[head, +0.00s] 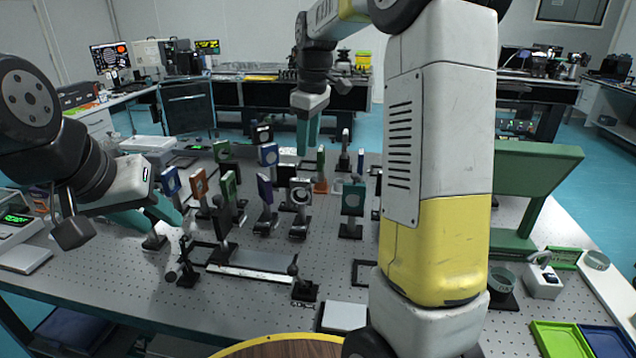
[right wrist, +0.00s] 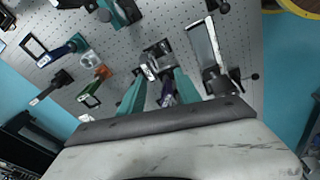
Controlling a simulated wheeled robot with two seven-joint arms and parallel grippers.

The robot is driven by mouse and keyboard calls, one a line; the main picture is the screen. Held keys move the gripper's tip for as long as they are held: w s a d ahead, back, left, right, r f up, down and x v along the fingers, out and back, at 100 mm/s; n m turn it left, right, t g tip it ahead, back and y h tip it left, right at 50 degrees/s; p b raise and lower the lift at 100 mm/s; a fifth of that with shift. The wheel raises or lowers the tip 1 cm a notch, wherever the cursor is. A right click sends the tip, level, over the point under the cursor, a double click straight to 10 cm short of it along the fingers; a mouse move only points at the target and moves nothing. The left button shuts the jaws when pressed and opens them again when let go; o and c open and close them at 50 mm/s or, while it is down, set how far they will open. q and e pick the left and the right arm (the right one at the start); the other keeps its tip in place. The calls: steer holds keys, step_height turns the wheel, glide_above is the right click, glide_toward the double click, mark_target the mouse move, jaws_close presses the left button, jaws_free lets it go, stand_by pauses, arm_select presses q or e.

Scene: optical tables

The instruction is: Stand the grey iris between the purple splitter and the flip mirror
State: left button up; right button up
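The grey iris (head: 300,193) is a ring in a dark upright mount near the middle of the table. The purple splitter (head: 265,189) is most likely the blue-violet plate standing just left of it. I cannot tell for certain which mount is the flip mirror; a teal-framed mount (head: 353,197) stands to the right of the iris. My right gripper (head: 308,137) points down above and behind the iris, its fingers apart and empty. In the right wrist view, the iris mount (right wrist: 154,60) shows beyond the spread fingertips (right wrist: 162,80). My left gripper (head: 158,212) hangs at the table's left; its finger gap is unclear.
Several coloured mounts crowd the table, including an orange one (head: 200,184) and a green one (head: 229,188) on the left. A pale rail (head: 250,274) lies in front. Green (head: 560,338) and blue trays sit at the right front. My right arm hides part of the table.

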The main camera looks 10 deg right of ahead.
steer(key=s+m+t+y, duration=0.1)
steer(key=s+m+t, duration=0.3)
steer(key=s, duration=2.2)
steer(key=m, duration=0.6)
steer(key=shift+s+r+t, duration=0.2)
steer(key=shift+r+t, duration=0.2)
